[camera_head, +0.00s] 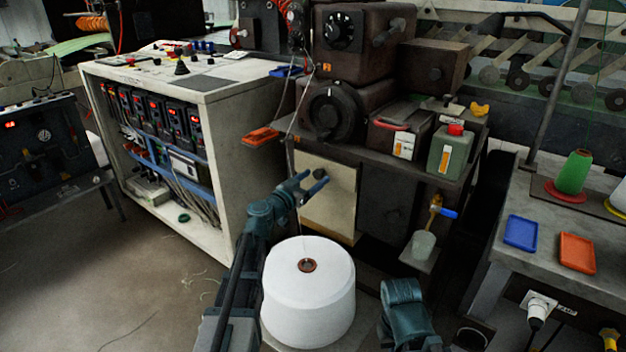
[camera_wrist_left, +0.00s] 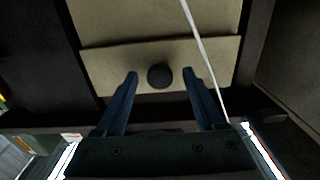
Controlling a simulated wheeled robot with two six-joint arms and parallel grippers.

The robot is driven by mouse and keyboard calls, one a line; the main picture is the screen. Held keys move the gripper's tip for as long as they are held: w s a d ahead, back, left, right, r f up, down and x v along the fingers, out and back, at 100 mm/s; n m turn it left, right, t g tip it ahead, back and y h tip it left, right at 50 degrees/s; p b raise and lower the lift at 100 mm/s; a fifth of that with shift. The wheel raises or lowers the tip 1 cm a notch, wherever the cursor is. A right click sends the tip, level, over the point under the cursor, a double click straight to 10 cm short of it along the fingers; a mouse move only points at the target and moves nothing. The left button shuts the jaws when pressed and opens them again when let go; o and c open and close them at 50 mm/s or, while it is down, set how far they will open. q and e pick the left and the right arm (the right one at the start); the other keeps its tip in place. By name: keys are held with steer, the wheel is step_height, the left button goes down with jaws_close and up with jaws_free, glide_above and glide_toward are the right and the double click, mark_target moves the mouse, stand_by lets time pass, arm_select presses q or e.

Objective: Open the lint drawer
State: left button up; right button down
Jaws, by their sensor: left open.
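The lint drawer seems to be the beige front (camera_head: 327,205) low on the dark machine, with a round black knob (camera_head: 320,173) near its top. In the left wrist view the beige front (camera_wrist_left: 110,66) shows a horizontal seam, and the knob (camera_wrist_left: 160,76) sits just below it. My left gripper (camera_head: 305,185) is open in front of the beige front. In the left wrist view its fingertips (camera_wrist_left: 160,75) lie on either side of the knob, with a gap on both sides. Part of my right arm shows at the bottom; its gripper does not show clearly.
A large white thread cone (camera_head: 308,285) stands in front of the machine, beside my left arm. A white thread (camera_wrist_left: 202,45) crosses the beige front. A cabinet (camera_head: 225,130) stands left; a table (camera_head: 545,235) with small trays stands right. Floor at left is clear.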

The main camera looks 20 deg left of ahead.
arm_select(q)
steer(key=shift+c, duration=0.4)
jaws_close()
stand_by(0.9)
